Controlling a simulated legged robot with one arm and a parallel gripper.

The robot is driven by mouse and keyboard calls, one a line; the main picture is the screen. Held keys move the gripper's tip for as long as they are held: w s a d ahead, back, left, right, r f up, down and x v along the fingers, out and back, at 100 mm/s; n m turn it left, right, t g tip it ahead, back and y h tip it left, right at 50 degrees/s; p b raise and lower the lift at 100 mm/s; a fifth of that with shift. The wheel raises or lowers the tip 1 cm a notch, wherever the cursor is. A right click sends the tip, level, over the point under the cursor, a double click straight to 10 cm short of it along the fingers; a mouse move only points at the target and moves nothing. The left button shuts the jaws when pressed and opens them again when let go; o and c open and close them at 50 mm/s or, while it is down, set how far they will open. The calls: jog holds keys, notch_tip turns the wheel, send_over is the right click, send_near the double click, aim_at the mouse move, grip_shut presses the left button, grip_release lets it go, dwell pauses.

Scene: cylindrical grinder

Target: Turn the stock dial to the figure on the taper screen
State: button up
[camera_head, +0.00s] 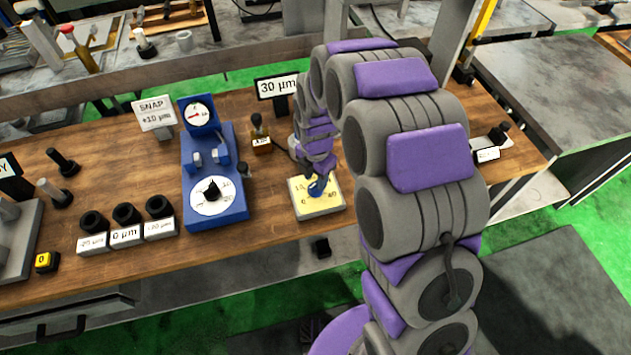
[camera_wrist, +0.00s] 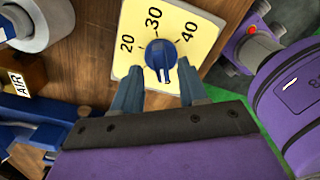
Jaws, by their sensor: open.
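A dark screen reading 30 µm (camera_head: 278,87) stands at the back of the bench, partly behind my arm. A pale yellow dial plate (camera_head: 331,206), which appears to be the stock dial, lies near the bench's front edge. The wrist view shows its plate (camera_wrist: 197,30) with figures 20, 30 and 40 and its blue knob (camera_wrist: 160,55). A pale line on the knob runs toward my gripper's side. Which figure the knob points to is unclear. My gripper (camera_wrist: 161,72) is open, its fingers on either side of the knob's near end; contact cannot be told.
A blue gauge device (camera_head: 228,140) with a white dial and black knob stands left of the yellow plate. A sign reading SNAP +10 µm (camera_head: 155,116) stands behind it. Black rings with labels (camera_head: 126,214) and a yellow button (camera_head: 46,261) are further left. My arm hides part of the bench's right.

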jog(key=shift+f, duration=0.95)
grip_shut()
